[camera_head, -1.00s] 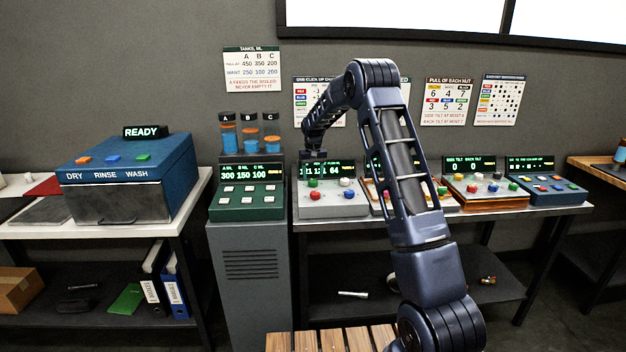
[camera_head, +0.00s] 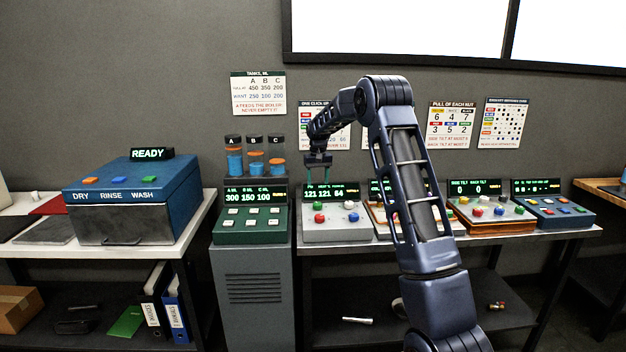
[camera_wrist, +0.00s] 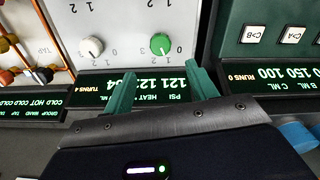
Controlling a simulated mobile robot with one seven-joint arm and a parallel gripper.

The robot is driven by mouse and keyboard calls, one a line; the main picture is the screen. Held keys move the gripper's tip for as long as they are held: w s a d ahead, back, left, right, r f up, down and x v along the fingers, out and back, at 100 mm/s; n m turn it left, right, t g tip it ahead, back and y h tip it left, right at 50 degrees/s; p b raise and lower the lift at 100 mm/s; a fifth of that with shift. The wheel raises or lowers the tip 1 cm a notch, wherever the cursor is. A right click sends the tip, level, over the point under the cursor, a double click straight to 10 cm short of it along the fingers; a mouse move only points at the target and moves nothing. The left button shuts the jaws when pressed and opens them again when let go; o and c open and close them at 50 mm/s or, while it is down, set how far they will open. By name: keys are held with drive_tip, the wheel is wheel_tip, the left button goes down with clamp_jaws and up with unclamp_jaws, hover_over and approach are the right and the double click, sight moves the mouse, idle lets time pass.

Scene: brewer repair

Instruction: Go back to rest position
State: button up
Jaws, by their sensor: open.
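My gripper (camera_head: 318,179) hangs above the back of the grey panel box (camera_head: 350,234), close to its display. In the wrist view my gripper (camera_wrist: 162,82) shows two green fingers apart with nothing between them. The grey box has red, green, white and blue knobs, and its display (camera_head: 331,192) reads 121 121 64. The green knob (camera_wrist: 160,44) and white knob (camera_wrist: 91,47) show past the fingers in the wrist view. My arm crosses the picture and hides part of the box to the right.
A green console (camera_head: 251,222) with tanks A, B and C stands left of the grey box. A wooden-edged box (camera_head: 490,219) and a blue box (camera_head: 553,211) stand to the right. A blue washer (camera_head: 130,200) reads READY. Posters hang on the wall behind.

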drive_tip(key=s+d+r+t, duration=0.1)
drive_tip(key=s+d+r, duration=0.4)
drive_tip(key=s, duration=0.4)
drive_tip(key=s+d+r+m, duration=0.1)
drive_tip(key=s+d+r, duration=0.2)
drive_tip(key=s+r, duration=0.4)
drive_tip(key=s+d+r+t, duration=0.1)
drive_tip(key=s+d+r, duration=0.35)
drive_tip(key=s, duration=0.55)
drive_tip(key=s+d+f+t, duration=0.1)
drive_tip(key=s+d+f, duration=0.1)
drive_tip(key=s, duration=1.2)
drive_tip(key=s+d+f+m+t, duration=0.1)
drive_tip(key=s+d, duration=0.3)
drive_tip(key=s, duration=1.1)
drive_tip(key=shift+f+t, duration=0.3)
drive_tip(key=shift+f, duration=0.55)
drive_tip(key=shift+a, duration=0.1)
